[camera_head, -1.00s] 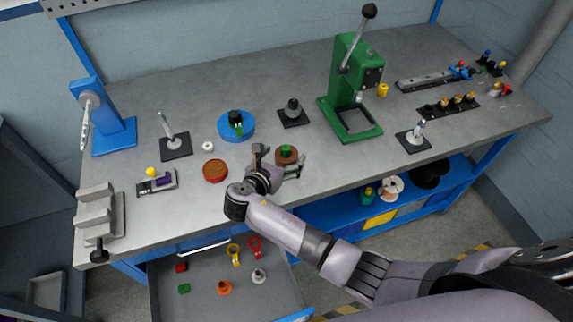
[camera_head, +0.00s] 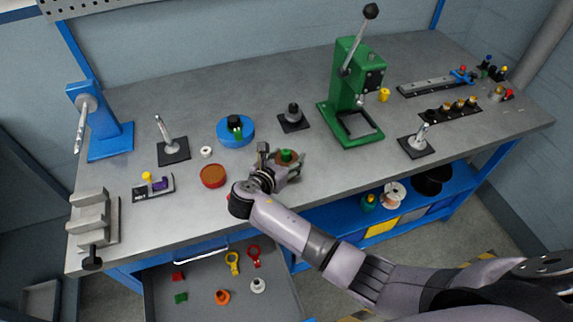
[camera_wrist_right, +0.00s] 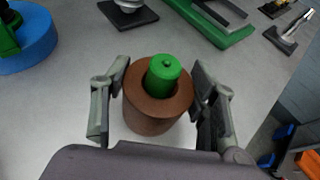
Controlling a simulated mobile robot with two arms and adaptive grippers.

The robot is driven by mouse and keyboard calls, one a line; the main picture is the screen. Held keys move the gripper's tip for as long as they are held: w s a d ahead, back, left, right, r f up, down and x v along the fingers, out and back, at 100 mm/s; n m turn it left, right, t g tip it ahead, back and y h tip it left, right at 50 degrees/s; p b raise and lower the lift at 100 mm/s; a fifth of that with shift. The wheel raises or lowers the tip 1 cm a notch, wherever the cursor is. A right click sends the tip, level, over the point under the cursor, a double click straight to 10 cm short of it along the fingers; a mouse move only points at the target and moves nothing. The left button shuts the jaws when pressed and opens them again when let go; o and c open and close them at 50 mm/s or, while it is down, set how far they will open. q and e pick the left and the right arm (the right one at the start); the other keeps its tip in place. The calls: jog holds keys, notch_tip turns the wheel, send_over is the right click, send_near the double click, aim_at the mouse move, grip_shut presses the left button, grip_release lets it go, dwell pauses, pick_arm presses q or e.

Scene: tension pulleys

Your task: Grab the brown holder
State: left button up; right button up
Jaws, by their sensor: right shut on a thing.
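The brown holder (camera_wrist_right: 152,119) is a round brown cylinder with a green peg (camera_wrist_right: 163,75) standing in its central hole. It stands on the grey bench top in the right wrist view. My right gripper (camera_wrist_right: 160,95) has one finger on each side of it and is shut on it. In the head view the gripper (camera_head: 279,164) partly hides the holder (camera_head: 289,157), with the green peg showing on top. My left gripper is not in view.
A red-brown disc (camera_head: 213,176) and a blue round base (camera_head: 235,132) are to the left. A green press (camera_head: 350,95) stands to the right behind. An open drawer (camera_head: 205,285) with small parts juts out below the bench front.

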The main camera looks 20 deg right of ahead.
jog(key=c, duration=0.5)
jog(key=shift+c, duration=0.4)
jog(key=shift+r, duration=0.15)
